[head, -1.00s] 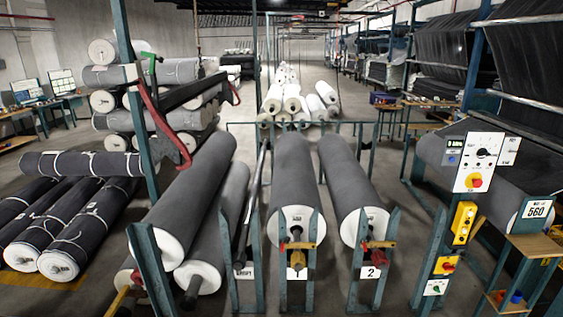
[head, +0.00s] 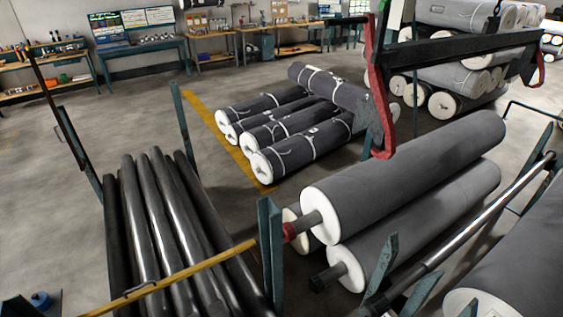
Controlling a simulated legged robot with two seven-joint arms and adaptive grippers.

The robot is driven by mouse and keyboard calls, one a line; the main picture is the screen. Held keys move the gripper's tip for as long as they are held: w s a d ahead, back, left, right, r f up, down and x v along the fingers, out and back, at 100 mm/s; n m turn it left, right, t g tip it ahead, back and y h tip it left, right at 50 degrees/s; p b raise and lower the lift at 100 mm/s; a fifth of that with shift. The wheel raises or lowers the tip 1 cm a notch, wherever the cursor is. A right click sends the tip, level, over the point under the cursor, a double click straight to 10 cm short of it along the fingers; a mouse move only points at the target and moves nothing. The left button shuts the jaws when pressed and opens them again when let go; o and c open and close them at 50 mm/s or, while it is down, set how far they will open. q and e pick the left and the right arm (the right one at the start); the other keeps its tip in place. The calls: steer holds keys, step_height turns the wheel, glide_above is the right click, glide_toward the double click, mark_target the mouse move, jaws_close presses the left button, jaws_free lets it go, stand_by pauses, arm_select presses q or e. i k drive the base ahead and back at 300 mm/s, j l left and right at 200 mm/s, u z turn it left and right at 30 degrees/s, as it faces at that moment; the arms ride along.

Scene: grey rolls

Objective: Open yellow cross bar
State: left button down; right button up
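A yellow cross bar (head: 190,269) runs slantwise across the front of a rack of long black rollers (head: 165,215). Its right end meets a teal upright post (head: 268,250). Its left end runs down to the bottom edge of the view. A small dark handle (head: 140,289) sits on or against the bar. The bar lies across the rack front, so it looks closed; how its ends are fastened is too small to tell. Neither of my grippers shows in the head view.
Grey rolls (head: 405,175) on a stand fill the right. Wrapped dark rolls (head: 290,130) lie on the floor behind. A black beam with red hooks (head: 372,75) hangs at upper right. Open floor (head: 120,115) lies beyond the rack, with workbenches (head: 145,60) along the back.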

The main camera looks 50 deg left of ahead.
mark_target(155, 286)
steer(key=i+u, duration=0.15)
steer(key=u, duration=0.3)
steer(key=i+u, duration=0.15)
steer(key=u, duration=0.3)
steer(key=i+l+u, duration=0.1)
steer(key=u, duration=0.4)
steer(key=i+l+u, duration=0.1)
steer(key=u, duration=0.35)
steer(key=l, duration=0.1)
